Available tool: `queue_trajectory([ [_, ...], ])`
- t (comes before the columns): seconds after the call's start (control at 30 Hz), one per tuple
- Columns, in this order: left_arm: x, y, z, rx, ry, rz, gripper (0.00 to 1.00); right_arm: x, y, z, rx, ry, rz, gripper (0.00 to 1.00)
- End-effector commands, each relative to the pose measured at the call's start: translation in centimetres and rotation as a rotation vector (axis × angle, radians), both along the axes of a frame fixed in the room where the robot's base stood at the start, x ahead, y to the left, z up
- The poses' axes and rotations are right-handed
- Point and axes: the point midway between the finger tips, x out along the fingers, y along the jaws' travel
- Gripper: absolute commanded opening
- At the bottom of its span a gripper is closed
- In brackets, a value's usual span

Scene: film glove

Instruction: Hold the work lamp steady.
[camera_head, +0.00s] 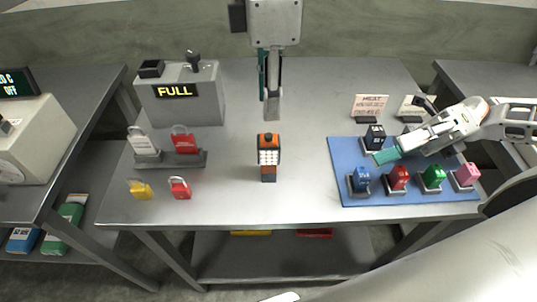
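The work lamp (268,156), orange and black with a lit white panel, stands upright near the middle of the grey table. My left gripper (271,112) points down just behind and above the lamp in the picture, with a visible gap between its fingertips and the lamp. Its fingers are seen nearly edge-on, so their opening is unclear. My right gripper (385,156) reaches in from the right over the blue mat (350,192), its teal tip close to a black-topped block (375,137). Whether it is open or shut does not show.
A grey box with a "FULL" display (175,91) stands at the back left. A rack (160,160) holds padlock-like tags, with a yellow one (140,189) and a red one (179,188) in front. Several coloured blocks line the mat. The table around the lamp is clear.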

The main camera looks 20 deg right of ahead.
Motion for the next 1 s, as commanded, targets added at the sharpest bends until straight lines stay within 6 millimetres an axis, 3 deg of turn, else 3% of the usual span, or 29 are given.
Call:
queue_trajectory([
  [0.2, 0.0, 0.0, 0.0, 0.0, 0.0, 0.0, 0.28, 3.9, 4.7, -0.2, -0.085, -0.302, 0.07, 0.39],
  [0.57, 0.0, 0.0, 0.0, 0.0, 0.0, 0.0, 0.28, 10.5, 8.9, 1.7, -0.157, -0.694, -0.003, 0.39],
  [0.7, 0.0, 0.0, 0.0, 0.0, 0.0, 0.0, 0.28, 12.1, 9.6, -0.6, -0.245, -0.881, -0.019, 0.39],
  [1.0, 0.0, 0.0, 0.0, 0.0, 0.0, 0.0, 0.28, 12.7, 9.3, -7.0, -0.409, -1.179, 0.059, 0.39],
])
